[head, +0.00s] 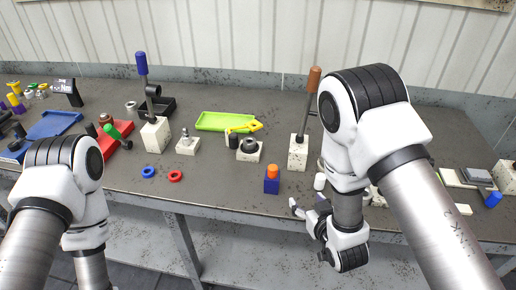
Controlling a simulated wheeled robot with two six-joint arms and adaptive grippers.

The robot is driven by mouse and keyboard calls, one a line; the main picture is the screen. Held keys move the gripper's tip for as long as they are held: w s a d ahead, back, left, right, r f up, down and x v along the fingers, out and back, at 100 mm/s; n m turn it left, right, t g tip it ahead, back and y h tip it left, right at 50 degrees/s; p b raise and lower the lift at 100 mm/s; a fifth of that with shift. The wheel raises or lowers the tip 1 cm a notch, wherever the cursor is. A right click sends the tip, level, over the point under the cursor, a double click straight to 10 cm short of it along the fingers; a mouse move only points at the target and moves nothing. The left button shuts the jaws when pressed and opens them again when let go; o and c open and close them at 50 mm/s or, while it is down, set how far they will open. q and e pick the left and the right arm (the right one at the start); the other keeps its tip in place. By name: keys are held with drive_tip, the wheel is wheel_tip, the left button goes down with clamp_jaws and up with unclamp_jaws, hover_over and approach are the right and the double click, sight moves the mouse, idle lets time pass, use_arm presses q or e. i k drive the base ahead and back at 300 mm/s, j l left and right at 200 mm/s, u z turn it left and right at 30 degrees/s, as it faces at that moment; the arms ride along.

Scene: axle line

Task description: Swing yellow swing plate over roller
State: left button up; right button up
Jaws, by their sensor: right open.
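The yellow swing plate (248,127) is at the middle of the table, at the back edge of a white block (245,157) and close to the green tray. A dark round part, which may be the roller (249,146), sits on top of that block. The plate looks to be behind the round part and not over it; the exact contact is too small to tell. My right gripper (306,208) is open near the table's front edge, to the right of and nearer than the plate, apart from it. My left arm comes in at the left; its gripper is not visible.
A blue block with an orange top (271,178) stands in front of the plate. Tall upright handles, blue (141,63) and orange (314,78), rise from white blocks on either side. The green tray (212,121) lies behind. Blue (148,172) and red (175,175) rings lie at front left.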

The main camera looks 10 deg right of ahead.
sight(233, 137)
drive_tip(key=i+l+u, duration=0.2)
drive_tip(key=u, duration=0.45)
drive_tip(key=i+l+u, duration=0.15)
drive_tip(key=i+u, duration=0.3)
drive_tip(key=k, duration=0.1)
